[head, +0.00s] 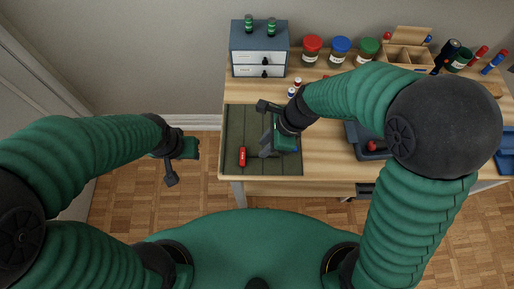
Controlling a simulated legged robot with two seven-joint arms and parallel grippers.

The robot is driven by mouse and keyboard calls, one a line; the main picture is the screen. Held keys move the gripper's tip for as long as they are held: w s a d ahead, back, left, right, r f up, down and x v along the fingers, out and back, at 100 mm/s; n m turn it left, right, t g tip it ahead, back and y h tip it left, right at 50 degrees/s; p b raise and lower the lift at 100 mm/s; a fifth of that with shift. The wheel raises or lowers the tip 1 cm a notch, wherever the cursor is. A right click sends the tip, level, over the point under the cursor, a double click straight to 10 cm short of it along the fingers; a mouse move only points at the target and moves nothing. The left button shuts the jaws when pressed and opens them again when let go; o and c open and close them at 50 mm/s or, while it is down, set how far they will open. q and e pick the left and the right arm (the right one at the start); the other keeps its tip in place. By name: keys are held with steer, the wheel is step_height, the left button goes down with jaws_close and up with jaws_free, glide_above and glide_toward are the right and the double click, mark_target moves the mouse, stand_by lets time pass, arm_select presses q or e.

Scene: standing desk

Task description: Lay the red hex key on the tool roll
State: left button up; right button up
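The tool roll (236,122) is a dark green mat lying flat at the left end of the desk. The red hex key (242,156) lies on its front part; its red handle shows clearly, and a thin dark shaft seems to run right from it. My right gripper (263,130) is over the roll, to the right of the red handle, with its fingers spread and nothing seen between them. It hides part of the roll's right side. My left gripper (182,161) is off the desk to the left, open and empty.
A small drawer cabinet (259,52) stands behind the roll. Jars with red, blue and green lids (340,48) and a wooden organiser (404,55) line the back. A dark tray (365,148) is right of the roll, partly behind my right arm.

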steer(key=s+d+r+n+t+h, duration=0.1)
steer(key=s+d+r+n+h, duration=0.1)
steer(key=d+n, duration=0.7)
steer(key=s+d+r+n+t+h, duration=0.1)
steer(key=s+d+n+h, duration=0.1)
steer(key=d+n, duration=0.6)
steer(key=shift+d+r+n+t+p, duration=0.3)
steer(key=shift+d+r+n+p, duration=0.1)
steer(key=shift+n+p, duration=0.1)
